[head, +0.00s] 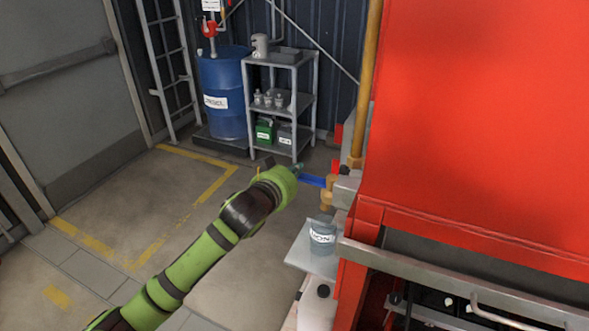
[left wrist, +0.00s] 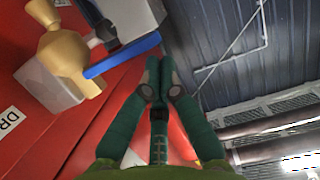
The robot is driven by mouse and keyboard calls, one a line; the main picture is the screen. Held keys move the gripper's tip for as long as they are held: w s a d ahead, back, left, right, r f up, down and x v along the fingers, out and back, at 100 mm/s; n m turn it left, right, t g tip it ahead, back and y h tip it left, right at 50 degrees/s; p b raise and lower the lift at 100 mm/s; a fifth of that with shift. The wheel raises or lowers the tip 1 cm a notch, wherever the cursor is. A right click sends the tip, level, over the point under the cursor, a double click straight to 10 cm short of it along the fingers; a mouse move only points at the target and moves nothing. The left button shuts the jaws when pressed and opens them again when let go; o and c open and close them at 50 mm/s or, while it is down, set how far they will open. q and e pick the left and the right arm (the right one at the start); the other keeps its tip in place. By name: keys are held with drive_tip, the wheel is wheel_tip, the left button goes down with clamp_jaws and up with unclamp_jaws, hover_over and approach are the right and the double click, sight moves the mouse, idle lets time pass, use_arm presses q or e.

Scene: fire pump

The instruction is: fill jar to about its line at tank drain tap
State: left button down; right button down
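The brass drain tap (head: 328,190) sticks out from the side of the red housing, with its blue lever (head: 312,181) pointing left. In the left wrist view the tap body (left wrist: 65,52) and blue lever (left wrist: 122,56) are at upper left. My left gripper (head: 297,168) is just left of and above the lever's end. In the left wrist view its fingertips (left wrist: 159,68) are together with nothing visible between them, close to the lever but apparently apart from it. The labelled jar (head: 322,236) stands upright below the tap; its line and contents cannot be made out. My right gripper is out of view.
The jar stands on a small pale shelf (head: 300,254) beside the red housing (head: 480,110). A blue drum (head: 222,80) and a grey rack (head: 281,58) with bottles and boxes stand behind. The floor at left, with yellow lines, is clear.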

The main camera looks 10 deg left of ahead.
use_arm(q)
drive_tip(key=shift+a+f+n, duration=0.25)
drive_tip(key=shift+f+n, duration=0.4)
drive_tip(key=shift+n, duration=0.15)
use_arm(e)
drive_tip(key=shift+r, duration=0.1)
use_arm(q)
wheel_tip(320, 180, down, 2)
drive_tip(key=n+h, duration=0.1)
drive_tip(key=n, duration=0.2)
drive_tip(key=shift+a+f+h, duration=0.15)
drive_tip(key=shift+f+h, duration=0.1)
drive_tip(key=shift+h, duration=0.15)
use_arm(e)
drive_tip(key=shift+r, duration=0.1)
use_arm(q)
drive_tip(key=shift+r+p, duration=0.1)
drive_tip(key=shift+p, duration=0.2)
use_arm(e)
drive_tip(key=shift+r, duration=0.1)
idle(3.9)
